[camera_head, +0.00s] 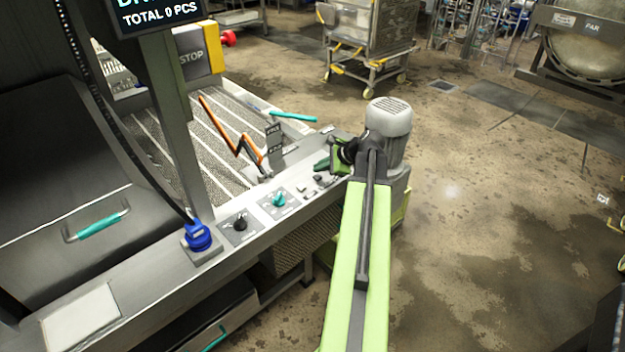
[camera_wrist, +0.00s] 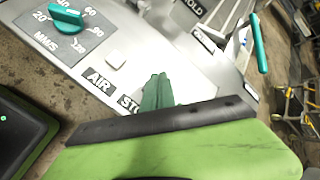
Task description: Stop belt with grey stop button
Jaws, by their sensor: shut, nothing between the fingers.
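My gripper (camera_head: 324,165) is shut and empty, over the sloping control panel (camera_head: 262,222) at the right end of its row of controls. In the wrist view, my green fingertips (camera_wrist: 158,92) are together just above a label (camera_wrist: 130,104) that begins "ST", partly covered by my gripper. No stop button shows there; the fingers hide that spot, and I cannot tell whether they touch it. A pale square button (camera_wrist: 116,60) stands left of the fingers, above a label (camera_wrist: 99,82) reading "AIR".
A teal knob (camera_head: 279,200), a black knob (camera_head: 239,224) and a blue knob (camera_head: 197,236) sit along the panel. Behind are an orange lever (camera_head: 222,130) and a teal handle (camera_head: 292,117). A yellow box (camera_head: 215,48) with a "STOP" plate and red button stands at the back.

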